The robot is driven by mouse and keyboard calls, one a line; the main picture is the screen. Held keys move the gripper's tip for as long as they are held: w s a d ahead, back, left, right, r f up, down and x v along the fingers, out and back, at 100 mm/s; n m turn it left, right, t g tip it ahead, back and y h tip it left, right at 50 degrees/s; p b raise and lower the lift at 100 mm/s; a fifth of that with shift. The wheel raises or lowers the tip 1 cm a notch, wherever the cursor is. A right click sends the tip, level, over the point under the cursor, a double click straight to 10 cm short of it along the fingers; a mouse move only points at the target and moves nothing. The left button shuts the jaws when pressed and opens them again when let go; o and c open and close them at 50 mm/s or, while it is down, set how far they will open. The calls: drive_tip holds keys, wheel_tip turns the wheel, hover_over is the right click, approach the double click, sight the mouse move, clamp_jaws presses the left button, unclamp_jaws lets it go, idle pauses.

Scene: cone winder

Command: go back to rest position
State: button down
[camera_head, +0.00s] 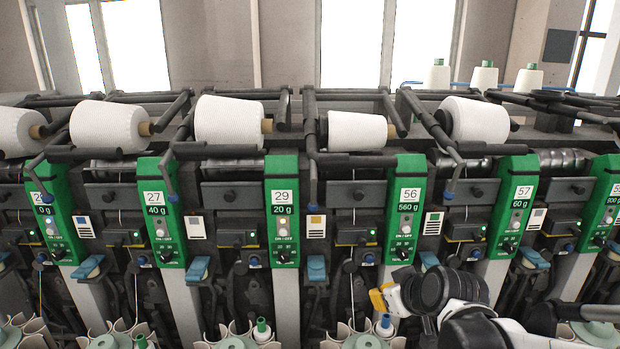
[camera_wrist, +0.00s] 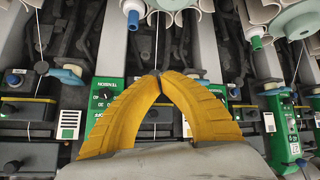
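My gripper (camera_head: 381,298) shows as yellow fingers at the lower middle right of the head view, in front of the winder below the green panel marked 56 (camera_head: 405,208). In the wrist view the two ribbed yellow fingers of my gripper (camera_wrist: 158,76) arch together and their tips meet, so it is shut. No bulky object is between them. A thin white thread (camera_wrist: 156,45) runs up from near the tips in the picture; I cannot tell whether it touches them or passes behind. Part of my arm's dark and white links shows right of the fingers in the head view.
A row of winder units with green panels, such as 29 (camera_head: 283,210) and 57 (camera_head: 515,208), spans the view. White yarn cones (camera_head: 229,121) lie along the top. Pale tubes and bobbins (camera_head: 262,330) stand at the bottom edge, close below my gripper.

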drive_tip(key=s+d+r+m+g+h, duration=0.1)
drive_tip(key=s+m, duration=0.3)
drive_tip(key=s, duration=1.4)
drive_tip(key=shift+s+d+r+m+g+h, duration=0.3)
drive_tip(key=shift+s+d+g+h, duration=0.1)
drive_tip(key=shift+g+h, duration=0.2)
idle(1.4)
